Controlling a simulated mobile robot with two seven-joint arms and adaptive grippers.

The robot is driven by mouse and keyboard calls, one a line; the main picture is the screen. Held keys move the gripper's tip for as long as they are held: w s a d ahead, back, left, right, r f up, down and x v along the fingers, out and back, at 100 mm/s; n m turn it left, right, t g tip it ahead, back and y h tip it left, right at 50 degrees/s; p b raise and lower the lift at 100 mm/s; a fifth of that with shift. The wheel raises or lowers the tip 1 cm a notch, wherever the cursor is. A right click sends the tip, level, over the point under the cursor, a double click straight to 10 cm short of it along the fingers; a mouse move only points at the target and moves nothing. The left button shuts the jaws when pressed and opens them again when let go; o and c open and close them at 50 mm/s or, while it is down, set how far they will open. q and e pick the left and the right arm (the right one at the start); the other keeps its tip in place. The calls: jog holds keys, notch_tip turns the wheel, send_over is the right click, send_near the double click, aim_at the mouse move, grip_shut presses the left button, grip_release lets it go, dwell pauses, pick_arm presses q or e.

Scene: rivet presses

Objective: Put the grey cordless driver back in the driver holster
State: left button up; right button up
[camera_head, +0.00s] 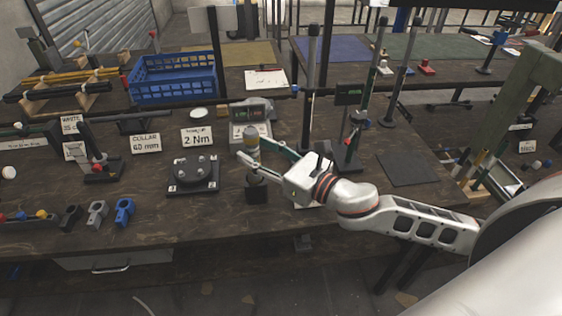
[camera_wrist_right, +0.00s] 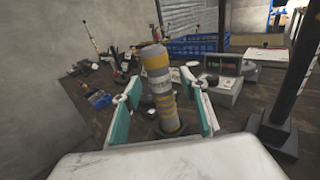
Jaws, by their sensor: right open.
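The grey cordless driver (camera_head: 251,138), with yellow bands, stands roughly upright in the head view. In the right wrist view my right gripper (camera_wrist_right: 164,97) shows gaps beside the driver. How deep the driver sits is hidden. My left gripper is not in view.
A black fixture plate (camera_head: 192,174) lies left of the holster, with a 2 Nm sign (camera_head: 198,138) behind it. A grey display unit (camera_head: 252,115) stands just behind the driver. A press with a tall post (camera_head: 351,137) is at right. A blue crate (camera_head: 174,79) stands farther back.

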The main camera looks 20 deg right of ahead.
jog(key=v, duration=1)
jog(key=shift+s+r, duration=0.1)
dwell(0.5)
